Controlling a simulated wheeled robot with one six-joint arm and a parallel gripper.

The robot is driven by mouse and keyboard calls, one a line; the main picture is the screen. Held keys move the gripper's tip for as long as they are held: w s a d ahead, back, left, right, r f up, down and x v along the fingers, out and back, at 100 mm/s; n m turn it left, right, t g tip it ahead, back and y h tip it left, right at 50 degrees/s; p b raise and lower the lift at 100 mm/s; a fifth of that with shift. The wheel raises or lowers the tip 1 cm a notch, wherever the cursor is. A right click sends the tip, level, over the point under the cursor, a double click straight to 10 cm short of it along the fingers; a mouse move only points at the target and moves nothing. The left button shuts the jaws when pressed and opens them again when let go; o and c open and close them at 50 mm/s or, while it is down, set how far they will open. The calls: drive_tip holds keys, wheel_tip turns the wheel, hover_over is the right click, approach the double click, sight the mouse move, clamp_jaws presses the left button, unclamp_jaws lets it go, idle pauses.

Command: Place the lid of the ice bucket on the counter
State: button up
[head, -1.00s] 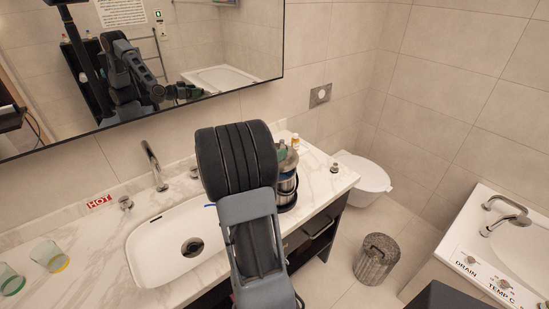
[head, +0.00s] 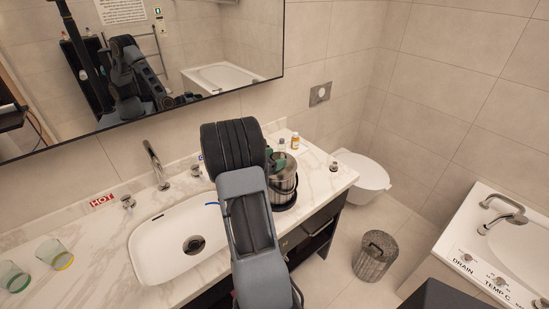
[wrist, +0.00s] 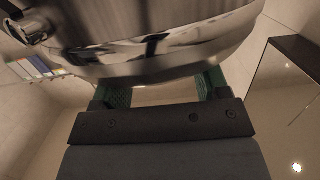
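The ice bucket (head: 284,184) is a shiny metal cylinder on a dark round base at the right part of the counter (head: 322,180). The arm partly covers it. I cannot make out clearly where its lid ends and the body begins. My gripper (head: 272,158) is at the bucket's top left, mostly behind my arm. In the wrist view, a large curved metal surface (wrist: 150,40) fills the top, close to the camera. My gripper's green fingers (wrist: 163,88) stand apart, and their tips are hidden behind this metal. Whether they hold anything is hidden.
A white basin (head: 180,243) with a tap (head: 156,165) is left of the bucket. An orange bottle (head: 295,141) stands behind the bucket. Two glasses (head: 54,254) are at the far left. The counter's right end is mostly clear.

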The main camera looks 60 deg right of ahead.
drive_tip(key=o, duration=0.4)
